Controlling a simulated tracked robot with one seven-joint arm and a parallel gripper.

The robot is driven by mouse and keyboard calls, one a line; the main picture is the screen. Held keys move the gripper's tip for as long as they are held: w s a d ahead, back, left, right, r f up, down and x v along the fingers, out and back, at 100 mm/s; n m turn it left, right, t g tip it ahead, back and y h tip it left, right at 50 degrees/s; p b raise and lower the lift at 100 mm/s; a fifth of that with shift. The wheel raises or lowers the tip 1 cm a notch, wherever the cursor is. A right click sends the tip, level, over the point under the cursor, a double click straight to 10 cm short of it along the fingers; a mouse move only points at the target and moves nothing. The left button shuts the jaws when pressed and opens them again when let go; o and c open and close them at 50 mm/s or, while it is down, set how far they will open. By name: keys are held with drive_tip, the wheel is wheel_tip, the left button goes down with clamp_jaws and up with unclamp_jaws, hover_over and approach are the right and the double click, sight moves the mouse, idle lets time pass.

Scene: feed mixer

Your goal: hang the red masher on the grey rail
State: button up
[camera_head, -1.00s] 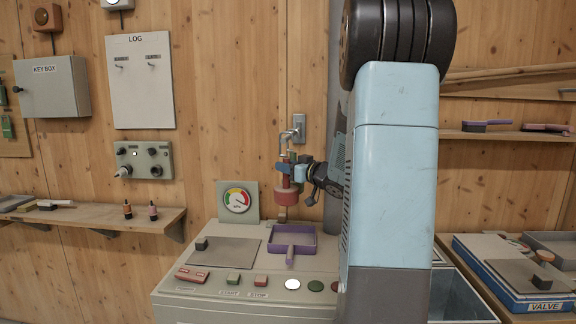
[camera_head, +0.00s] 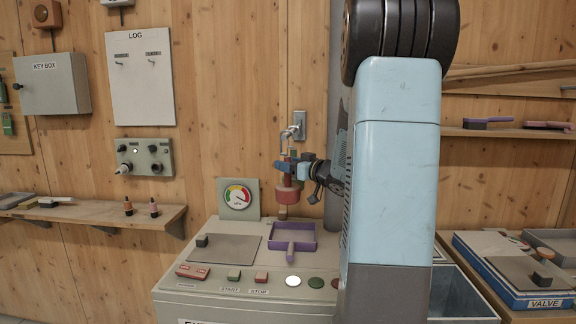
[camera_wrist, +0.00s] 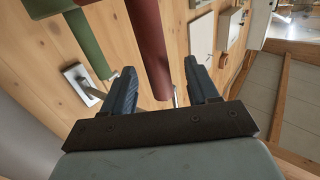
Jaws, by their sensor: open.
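The red masher (camera_head: 288,195) is upright above the back of the grey machine, below a grey metal bracket, likely the grey rail (camera_head: 293,131), on the wall. My gripper (camera_head: 286,164) is at the masher's upper part. In the wrist view the masher's red handle (camera_wrist: 148,40) passes between the two blue fingers of my gripper (camera_wrist: 159,68). The fingers are open, with a visible gap on the right side of the handle. A grey bracket on a wall plate (camera_wrist: 78,76) shows at left there. Whether the masher touches the rail cannot be told.
A green rod-like thing (camera_wrist: 78,38) stands left of the red handle in the wrist view. A purple tray (camera_head: 306,238) and a gauge (camera_head: 238,198) are on the machine top. A grey post (camera_head: 335,110) stands close right of the bracket.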

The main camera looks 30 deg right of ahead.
drive_tip(key=v, duration=1.3)
drive_tip(key=shift+a+r, duration=0.1)
drive_tip(key=a+r+m+g+h, duration=0.35)
drive_tip(key=a+h, duration=0.25)
drive_tip(key=h, duration=0.3)
drive_tip(key=s+a+f+g+y, duration=0.2)
drive_tip(key=s+a+f+g, duration=0.1)
drive_tip(key=s+a, duration=0.6)
drive_tip(key=s+a+f+g+y, duration=0.2)
drive_tip(key=s+a+f+g, duration=0.2)
drive_tip(key=s+a, duration=0.5)
drive_tip(key=s+g, duration=0.1)
drive_tip(key=s, duration=0.1)
drive_tip(key=shift+s+a, duration=0.2)
drive_tip(key=shift+s, duration=0.2)
idle(0.5)
